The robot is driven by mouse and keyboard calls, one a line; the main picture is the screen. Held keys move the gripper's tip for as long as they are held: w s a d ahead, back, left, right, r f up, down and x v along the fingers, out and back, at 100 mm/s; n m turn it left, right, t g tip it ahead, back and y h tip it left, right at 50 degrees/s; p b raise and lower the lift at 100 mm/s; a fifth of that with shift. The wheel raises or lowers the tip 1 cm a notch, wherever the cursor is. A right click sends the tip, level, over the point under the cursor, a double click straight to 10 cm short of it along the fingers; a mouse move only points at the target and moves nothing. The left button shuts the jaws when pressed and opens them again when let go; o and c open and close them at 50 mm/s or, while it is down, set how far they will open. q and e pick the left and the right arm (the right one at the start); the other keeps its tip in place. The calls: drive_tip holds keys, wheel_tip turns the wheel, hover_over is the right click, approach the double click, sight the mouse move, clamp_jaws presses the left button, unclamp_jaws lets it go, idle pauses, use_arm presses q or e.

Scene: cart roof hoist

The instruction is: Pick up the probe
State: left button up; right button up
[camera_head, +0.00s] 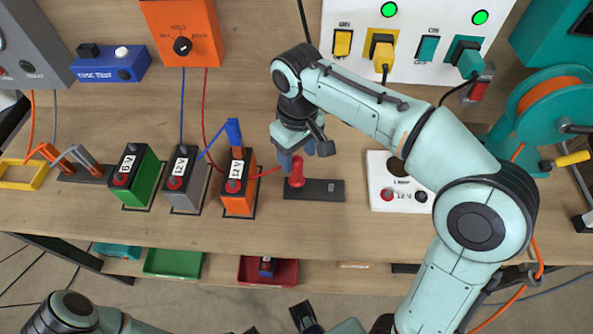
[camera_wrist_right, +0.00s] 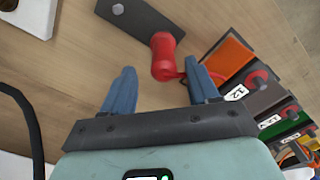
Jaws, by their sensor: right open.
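The probe (camera_head: 296,172) has a red handle and stands upright on a dark holder plate (camera_head: 322,189) on the bench; a red lead runs left from it toward the orange battery. My right gripper (camera_head: 291,160) is just behind the probe in the head view, pointing down. In the right wrist view the red probe (camera_wrist_right: 163,57) shows just ahead of the gap between the two blue fingers (camera_wrist_right: 162,78). The gripper is open and empty, one finger on each side of that gap.
Green (camera_head: 136,176), grey (camera_head: 183,180) and orange (camera_head: 239,185) batteries stand left of the probe. A white lamp box (camera_head: 400,193) is to the right. A blue clip (camera_head: 234,132) sits on the orange battery. A teal reel (camera_head: 540,105) stands at far right.

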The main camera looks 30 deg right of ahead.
sight(297, 170)
drive_tip(key=f, duration=0.3)
drive_tip(key=f+b, duration=0.1)
drive_tip(key=f, duration=0.1)
drive_tip(key=shift+s+a+f, duration=0.15)
drive_tip(key=shift+s+f, duration=0.05)
drive_tip(key=shift+f, duration=0.2)
clamp_jaws()
